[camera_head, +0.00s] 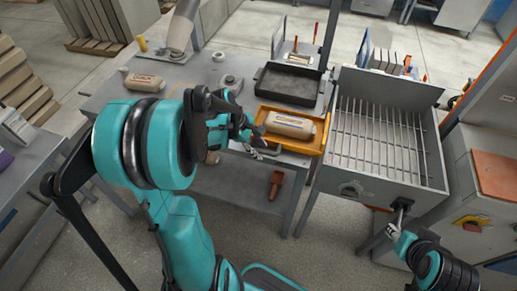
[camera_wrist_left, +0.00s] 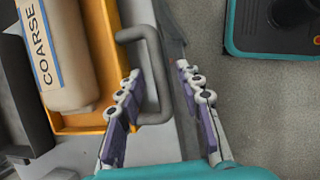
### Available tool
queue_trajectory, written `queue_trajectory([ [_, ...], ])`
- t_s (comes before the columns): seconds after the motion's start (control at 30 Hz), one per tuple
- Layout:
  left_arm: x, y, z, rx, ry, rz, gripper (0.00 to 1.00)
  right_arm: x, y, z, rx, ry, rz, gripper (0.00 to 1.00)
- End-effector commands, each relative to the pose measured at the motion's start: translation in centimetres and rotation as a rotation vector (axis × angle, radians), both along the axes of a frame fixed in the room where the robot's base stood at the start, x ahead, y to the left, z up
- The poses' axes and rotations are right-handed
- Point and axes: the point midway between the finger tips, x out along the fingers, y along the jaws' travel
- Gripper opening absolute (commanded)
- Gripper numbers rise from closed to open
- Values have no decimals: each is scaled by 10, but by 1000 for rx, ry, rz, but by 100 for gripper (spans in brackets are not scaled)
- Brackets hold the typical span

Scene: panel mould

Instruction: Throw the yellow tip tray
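The yellow tip tray (camera_head: 318,146) sits at the table's front edge beside the grated bin, with a beige COARSE container (camera_head: 290,124) lying in it. In the left wrist view the tray (camera_wrist_left: 105,30) shows its grey U-shaped handle (camera_wrist_left: 143,35) on its near side. My left gripper (camera_head: 256,143) is at the tray's left front. In the wrist view its open fingers (camera_wrist_left: 162,100) are spread apart, with the handle's lower part between them, nearer the left finger. My right gripper (camera_head: 394,226) is at the grated bin's front handle; its finger state is too small to tell.
A dark empty tray (camera_head: 288,84) lies behind the yellow tray. The metal bin with a wire grate (camera_head: 385,135) stands to its right. Another labelled container (camera_head: 144,82) lies at the table's left. Open floor (camera_head: 325,245) lies in front.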

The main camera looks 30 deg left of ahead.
Motion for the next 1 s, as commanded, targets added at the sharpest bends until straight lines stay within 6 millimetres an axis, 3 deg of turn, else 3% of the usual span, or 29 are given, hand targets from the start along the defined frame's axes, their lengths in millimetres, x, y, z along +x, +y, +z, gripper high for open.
queue_trajectory([
  [0.2,0,0,0,0,0,0,33,0,0,0,0,0,0,40],
  [0.33,0,0,0,0,0,-1,0,0,0,0,0,0,0,40],
  [0.73,0,0,5,15,3,-1,0,0,0,5,0,0,0,40],
  [1.0,1,-3,24,89,21,-3,0,0,0,23,0,0,0,40],
])
